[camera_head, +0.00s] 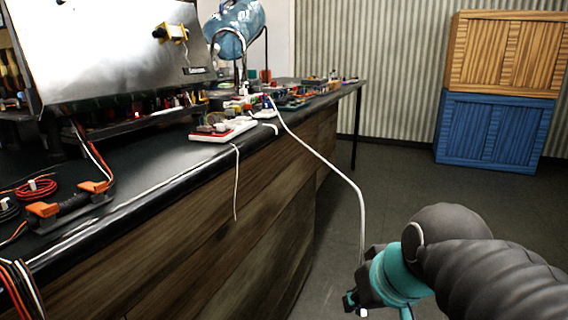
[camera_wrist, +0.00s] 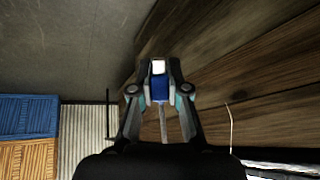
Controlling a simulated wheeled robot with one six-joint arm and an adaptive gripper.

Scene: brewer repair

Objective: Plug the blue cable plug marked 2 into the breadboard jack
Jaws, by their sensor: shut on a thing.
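My gripper (camera_head: 356,302) hangs low in front of the bench, at the lower right of the head view. In the wrist view my gripper (camera_wrist: 159,70) is shut on a blue plug with a white end (camera_wrist: 159,87). No number can be read on it. A white cable (camera_head: 335,168) runs from the bench top down to my gripper. A blue piece (camera_head: 268,102) shows at the cable's bench end. A white board with a red edge and small parts (camera_head: 222,130) lies near the bench's front edge. It may be the breadboard; I cannot make out its jack.
The dark bench top (camera_head: 150,165) carries cable coils (camera_head: 36,188), an orange-ended tool (camera_head: 70,205) and a large metal panel (camera_head: 115,50). More boards lie farther back. A thin white wire (camera_head: 236,180) hangs over the front. Stacked wooden and blue crates (camera_head: 490,130) stand behind open floor.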

